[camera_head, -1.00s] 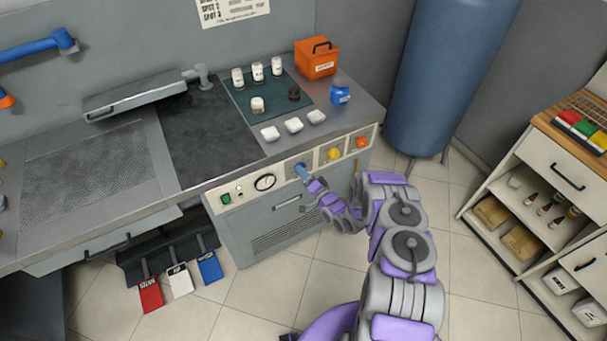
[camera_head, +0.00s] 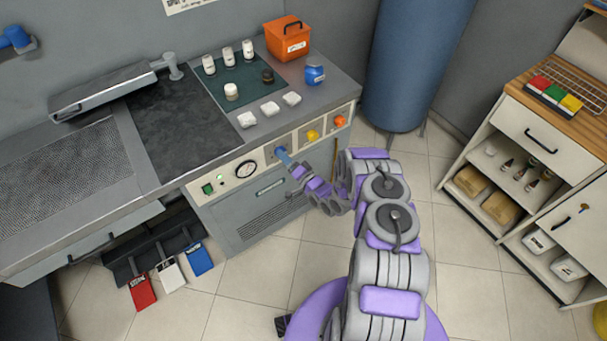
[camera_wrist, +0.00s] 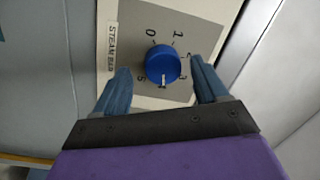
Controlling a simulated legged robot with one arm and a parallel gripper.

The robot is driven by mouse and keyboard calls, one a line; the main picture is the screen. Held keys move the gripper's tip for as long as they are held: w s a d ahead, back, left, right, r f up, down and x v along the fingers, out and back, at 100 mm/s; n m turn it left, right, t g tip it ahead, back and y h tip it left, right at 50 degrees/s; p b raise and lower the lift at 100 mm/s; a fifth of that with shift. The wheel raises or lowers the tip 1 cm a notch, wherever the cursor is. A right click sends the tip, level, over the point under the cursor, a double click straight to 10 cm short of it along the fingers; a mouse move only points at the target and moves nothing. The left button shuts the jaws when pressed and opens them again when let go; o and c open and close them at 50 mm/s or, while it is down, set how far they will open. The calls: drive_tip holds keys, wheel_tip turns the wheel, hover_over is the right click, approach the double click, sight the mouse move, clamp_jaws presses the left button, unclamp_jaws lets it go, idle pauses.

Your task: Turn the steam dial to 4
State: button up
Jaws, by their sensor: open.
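The blue steam dial (camera_wrist: 163,62) sits on a pale plate (camera_wrist: 130,30) marked with a STEAM label and numbers from 0 to 5. Its white pointer mark faces down in the wrist view, at the number partly covered by the dial's edge, between 3 and 5. My gripper (camera_wrist: 160,69) is open, with one blue finger on each side of the dial. Gaps show between the fingers and the dial. In the head view my gripper (camera_head: 284,157) is at the front panel of the machine, and it hides the dial.
A blue tank (camera_head: 415,60) and a shelf unit (camera_head: 525,150) stand right. Floor between them is clear.

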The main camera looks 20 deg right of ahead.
drive_tip(key=p+v, duration=0.1)
drive_tip(key=v, duration=1.4)
drive_tip(key=shift+s+d, duration=0.3)
drive_tip(key=shift+s, duration=0.05)
drive_tip(key=shift+f, duration=0.1)
